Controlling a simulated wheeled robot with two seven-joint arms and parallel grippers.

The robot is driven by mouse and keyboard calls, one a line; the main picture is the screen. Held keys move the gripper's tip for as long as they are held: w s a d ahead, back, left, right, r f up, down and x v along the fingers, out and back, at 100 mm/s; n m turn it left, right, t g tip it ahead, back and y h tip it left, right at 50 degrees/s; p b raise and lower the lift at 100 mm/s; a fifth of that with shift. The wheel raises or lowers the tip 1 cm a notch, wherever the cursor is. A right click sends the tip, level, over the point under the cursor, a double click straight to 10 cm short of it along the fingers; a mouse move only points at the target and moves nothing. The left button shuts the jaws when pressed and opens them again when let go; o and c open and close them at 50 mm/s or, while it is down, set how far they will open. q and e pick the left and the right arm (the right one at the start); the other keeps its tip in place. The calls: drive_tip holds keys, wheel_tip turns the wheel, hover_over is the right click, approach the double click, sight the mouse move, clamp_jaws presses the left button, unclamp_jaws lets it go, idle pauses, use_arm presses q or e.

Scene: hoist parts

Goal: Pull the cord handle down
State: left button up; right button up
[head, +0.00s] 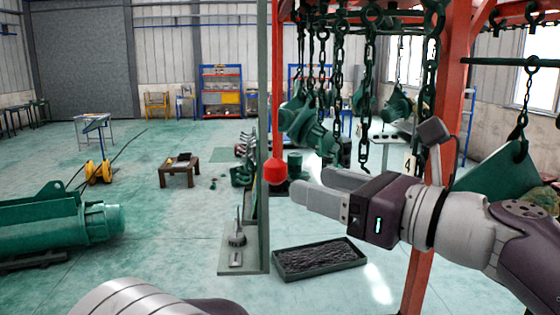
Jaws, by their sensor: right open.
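The cord handle (275,171) is a red, rounded knob at the lower end of a straight red cord (278,80) that hangs from the top of the picture. My right gripper (309,182) comes in from the right and is open and empty. Its two grey fingers point left towards the knob. The fingertips appear close to the knob's right side, with a small gap in the picture; the depth between them is hard to judge. Part of my left arm shows at the bottom edge, and its gripper is out of view.
A grey-green upright plate (263,130) stands just left of the cord. Dark chains and hooks (338,70) hang right of it, close above my right gripper, beside a red post (439,100). A black tray (320,259) lies below.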

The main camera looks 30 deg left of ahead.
sight(285, 173)
drive_tip(key=p+x, duration=0.1)
drive_tip(key=x, duration=0.1)
drive_tip(key=p+x, duration=0.1)
drive_tip(key=x, duration=0.2)
drive_tip(key=p+x, duration=0.1)
drive_tip(key=x, duration=0.2)
drive_tip(key=shift+w, duration=0.25)
drive_tip(key=shift+a, duration=0.4)
